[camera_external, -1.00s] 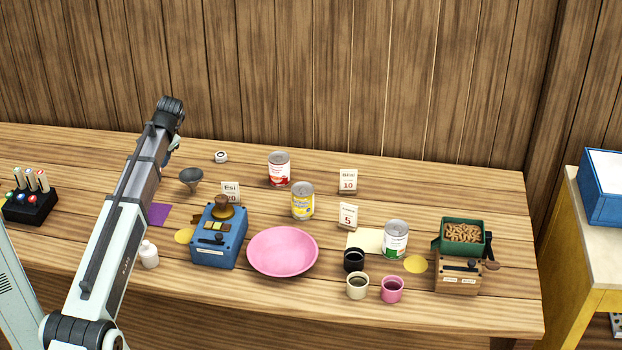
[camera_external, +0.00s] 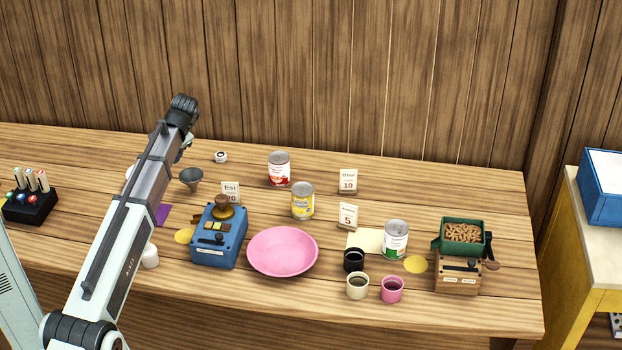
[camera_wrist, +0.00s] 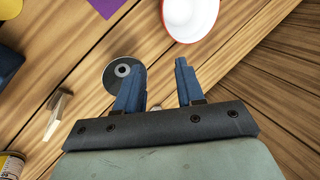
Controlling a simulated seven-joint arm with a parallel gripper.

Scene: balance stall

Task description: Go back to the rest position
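My arm reaches over the left part of the wooden table (camera_external: 215,291). In the wrist view, my gripper (camera_wrist: 157,67) shows two blue fingers apart with nothing held between them. It is above the table, near a dark grey funnel (camera_wrist: 124,71) that lies partly behind the left finger in that view. The funnel (camera_external: 191,178) also shows in the outside view, just right of my arm's end. In the outside view my arm mostly hides the gripper.
A blue scale (camera_external: 219,247), pink plate (camera_external: 283,251), several cans, cups and price cards stand to the right. A white bottle (camera_external: 150,256) is partly behind my arm. A white dish with a red rim (camera_wrist: 191,14) lies ahead in the wrist view. The table's back is mostly clear.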

